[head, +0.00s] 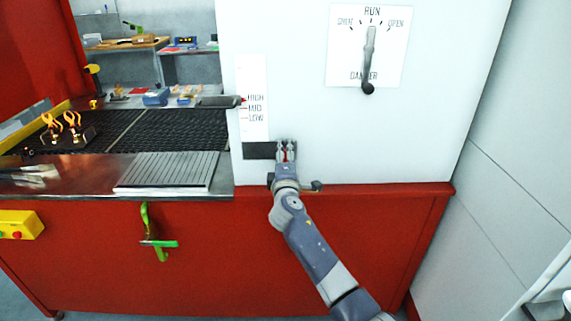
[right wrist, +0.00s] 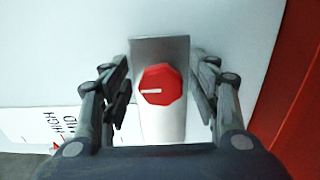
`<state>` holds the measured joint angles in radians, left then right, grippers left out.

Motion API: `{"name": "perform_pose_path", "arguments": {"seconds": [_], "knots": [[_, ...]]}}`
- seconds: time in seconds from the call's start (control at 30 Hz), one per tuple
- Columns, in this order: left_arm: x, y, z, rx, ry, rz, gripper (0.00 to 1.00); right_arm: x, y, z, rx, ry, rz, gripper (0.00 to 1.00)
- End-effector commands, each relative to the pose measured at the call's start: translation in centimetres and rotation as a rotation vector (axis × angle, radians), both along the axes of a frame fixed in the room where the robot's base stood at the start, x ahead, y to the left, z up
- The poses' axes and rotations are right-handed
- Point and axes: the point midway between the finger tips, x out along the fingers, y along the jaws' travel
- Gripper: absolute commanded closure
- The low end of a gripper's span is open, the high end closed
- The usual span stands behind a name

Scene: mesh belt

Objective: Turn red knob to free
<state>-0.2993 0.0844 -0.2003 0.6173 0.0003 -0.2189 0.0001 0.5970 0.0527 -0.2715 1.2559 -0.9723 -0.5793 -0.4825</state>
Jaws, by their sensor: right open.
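The red knob (right wrist: 161,84) is an eight-sided dial on a grey metal plate (right wrist: 174,48). A short white line on its face points left in the right wrist view. My right gripper (right wrist: 160,88) is open, with one finger on each side of the knob and a gap visible on both sides. My left gripper is not in view.
A lever (head: 369,60) on a RUN/SHUT/OPEN/DANGER plate is higher on the white panel (head: 300,60). A HIGH/MID/LOW scale (head: 253,125) is just above my gripper. The dark mesh belt (head: 170,130) lies left. A green handle (head: 158,243) sticks out from the red front.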

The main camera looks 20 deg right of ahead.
Motion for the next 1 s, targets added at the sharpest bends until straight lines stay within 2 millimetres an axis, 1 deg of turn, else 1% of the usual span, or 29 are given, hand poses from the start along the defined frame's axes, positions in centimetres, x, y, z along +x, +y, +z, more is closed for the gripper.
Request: {"name": "perform_pose_path", "arguments": {"seconds": [0.17, 0.5, 0.7, 0.83, 1.0], "knots": [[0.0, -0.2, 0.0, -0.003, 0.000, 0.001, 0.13, -1.7, 0.5, -0.2, 0.002, 0.002, 0.001, 0.44], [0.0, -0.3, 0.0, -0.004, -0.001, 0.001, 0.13, -7.5, 2.1, -0.2, 0.001, 0.002, 0.001, 0.44], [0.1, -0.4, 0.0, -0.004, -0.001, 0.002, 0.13, -10.1, 2.8, -0.1, 0.001, 0.001, 0.000, 0.44], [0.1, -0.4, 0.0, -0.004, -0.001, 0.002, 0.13, -11.0, 3.1, 0.0, 0.000, 0.000, 0.000, 0.44], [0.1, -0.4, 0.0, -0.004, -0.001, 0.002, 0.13, -11.2, 3.2, 0.0, 0.000, 0.000, -0.001, 0.44]]}}
